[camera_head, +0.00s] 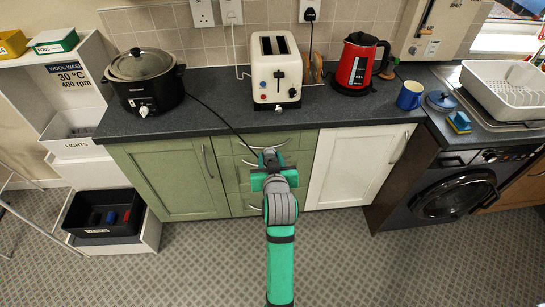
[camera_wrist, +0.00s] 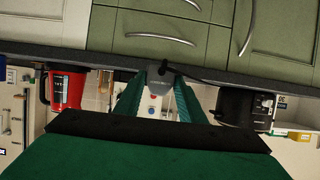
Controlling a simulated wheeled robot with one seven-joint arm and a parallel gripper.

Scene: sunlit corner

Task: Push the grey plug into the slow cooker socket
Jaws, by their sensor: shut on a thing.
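My gripper (camera_head: 268,163) is in front of the green drawers, just below the worktop's front edge. In the wrist view, its two green fingers (camera_wrist: 162,80) close around the small grey plug (camera_wrist: 159,72), and a dark cable leaves the plug. In the head view a black cable (camera_head: 216,112) runs from the slow cooker (camera_head: 142,78) across the worktop to my gripper. The slow cooker, black with a glass lid, stands at the left. On the tiled wall, the left socket (camera_head: 202,13) looks empty. Which socket is the slow cooker's is not readable.
A white socket (camera_head: 231,11) has a white cable; another (camera_head: 309,10) holds a black plug. A cream toaster (camera_head: 276,72), a red kettle (camera_head: 355,65) and a blue mug (camera_head: 410,96) stand on the worktop (camera_head: 220,103). The worktop between cooker and toaster is mostly clear.

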